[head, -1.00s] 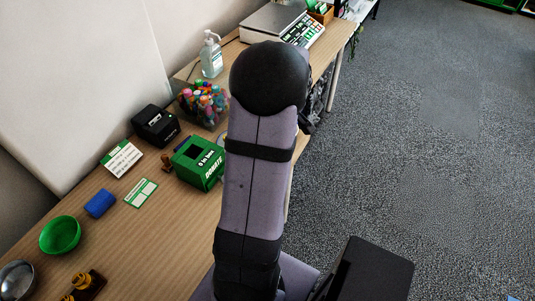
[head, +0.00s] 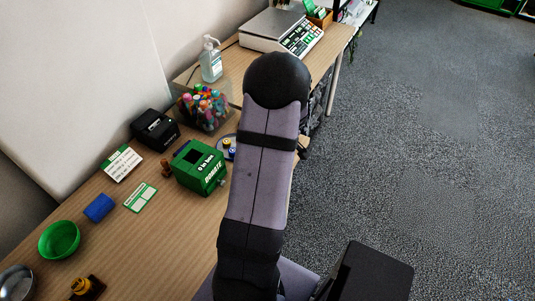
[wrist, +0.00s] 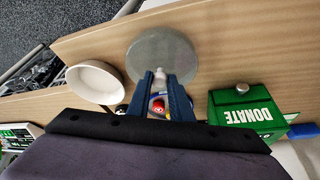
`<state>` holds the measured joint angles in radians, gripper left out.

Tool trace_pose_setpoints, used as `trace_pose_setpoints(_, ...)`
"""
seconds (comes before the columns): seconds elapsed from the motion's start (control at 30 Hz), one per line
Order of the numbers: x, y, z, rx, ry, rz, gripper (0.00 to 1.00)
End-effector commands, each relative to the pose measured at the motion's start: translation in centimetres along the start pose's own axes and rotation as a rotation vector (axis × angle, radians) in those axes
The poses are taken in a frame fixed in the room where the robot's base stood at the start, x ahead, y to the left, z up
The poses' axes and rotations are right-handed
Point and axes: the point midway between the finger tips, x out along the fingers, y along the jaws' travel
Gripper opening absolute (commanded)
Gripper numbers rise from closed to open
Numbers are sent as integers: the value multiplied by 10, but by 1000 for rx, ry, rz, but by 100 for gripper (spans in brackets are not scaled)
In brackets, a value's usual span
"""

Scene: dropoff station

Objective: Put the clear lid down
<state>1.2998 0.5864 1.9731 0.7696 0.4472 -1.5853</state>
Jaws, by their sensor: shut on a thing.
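The clear lid (wrist: 172,48) is a round, greyish see-through disc in the wrist view, above the wooden table. Its pale knob (wrist: 159,77) is between the two blue fingers of my gripper (wrist: 161,82), which is shut on it. I cannot tell whether the lid's edge touches the table or hangs just above it. In the head view my arm hides the lid and the gripper.
A white bowl (wrist: 96,82) stands close left of the lid in the wrist view. The green donation box (wrist: 250,113) is at the right. A blue-rimmed dish (head: 228,146) with small items shows by the box in the head view. Bare table (wrist: 240,50) lies right of the lid.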

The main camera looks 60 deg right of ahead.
Motion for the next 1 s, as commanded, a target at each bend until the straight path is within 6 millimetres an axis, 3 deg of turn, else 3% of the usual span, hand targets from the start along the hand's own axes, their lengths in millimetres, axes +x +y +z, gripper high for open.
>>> trace_pose_setpoints(0.37, 4, 0, 1, -1, 0, 1, 0)
trace_pose_setpoints(0.4, 2, 0, 1, -1, 0, 0, 29)
trace_pose_setpoints(0.47, 2, 0, 1, 0, 0, 0, 38)
trace_pose_setpoints(1.0, -9, 1, -1, -1, 2, 3, 38)
